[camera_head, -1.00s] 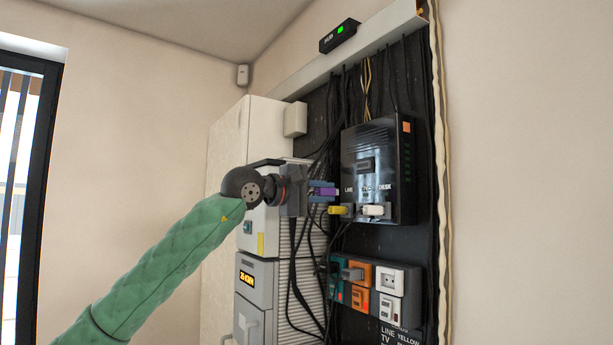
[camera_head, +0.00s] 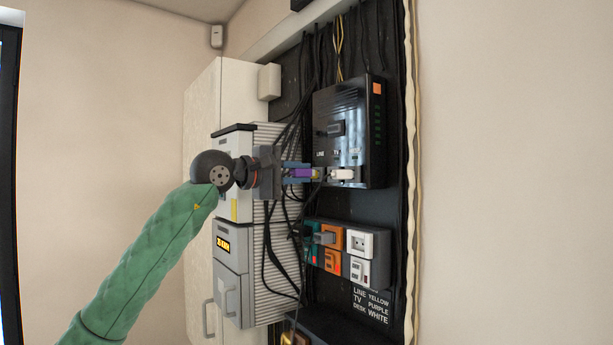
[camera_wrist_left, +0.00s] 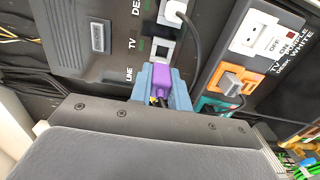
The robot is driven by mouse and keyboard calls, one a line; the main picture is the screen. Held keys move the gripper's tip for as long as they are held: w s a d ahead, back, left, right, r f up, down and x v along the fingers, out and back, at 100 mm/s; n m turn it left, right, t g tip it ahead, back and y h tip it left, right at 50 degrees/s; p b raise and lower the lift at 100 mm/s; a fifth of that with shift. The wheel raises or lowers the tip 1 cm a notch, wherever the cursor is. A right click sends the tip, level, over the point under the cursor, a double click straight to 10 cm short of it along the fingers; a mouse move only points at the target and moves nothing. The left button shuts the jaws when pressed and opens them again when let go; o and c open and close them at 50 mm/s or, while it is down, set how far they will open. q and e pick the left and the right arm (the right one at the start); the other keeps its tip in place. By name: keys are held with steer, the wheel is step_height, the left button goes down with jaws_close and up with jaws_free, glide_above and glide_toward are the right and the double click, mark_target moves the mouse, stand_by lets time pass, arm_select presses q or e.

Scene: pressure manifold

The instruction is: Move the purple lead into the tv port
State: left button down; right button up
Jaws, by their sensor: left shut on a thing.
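My left gripper (camera_head: 296,174) is shut on the purple lead's plug (camera_head: 301,173), its blue fingertips on both sides. In the left wrist view, the purple plug (camera_wrist_left: 161,80) points up the picture at the tv port (camera_wrist_left: 161,50), which looks empty. The plug's tip is close below the port; whether it touches cannot be told. The port is on the black box (camera_head: 349,112), beside the TV label. A yellow plug (camera_head: 316,175) is close to the fingertips, partly hidden. My right gripper is not in view.
A white plug (camera_head: 342,174) sits in the desk port, on the other side of the tv port. Below are an orange socket block (camera_head: 331,233) and a white socket (camera_head: 360,242). Black cables (camera_head: 270,250) hang near the gripper. Grey cabinets (camera_head: 229,270) stand at left.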

mark_target(310, 174)
arm_select(q)
steer(key=shift+s+a+f, duration=0.1)
steer(key=shift+s+a, duration=0.1)
steer(key=shift+s, duration=0.05)
steer(key=shift+w+f, duration=0.1)
steer(key=shift+w, duration=0.25)
steer(key=shift+p+x, duration=1)
steer(key=shift+x, duration=0.2)
steer(key=shift+w+d+p, duration=0.3)
steer(key=shift+d+p, duration=0.15)
steer(key=shift+d, duration=0.15)
steer(key=shift+p+x, duration=0.35)
steer(key=shift+x, duration=0.45)
steer(key=shift+b, duration=0.35)
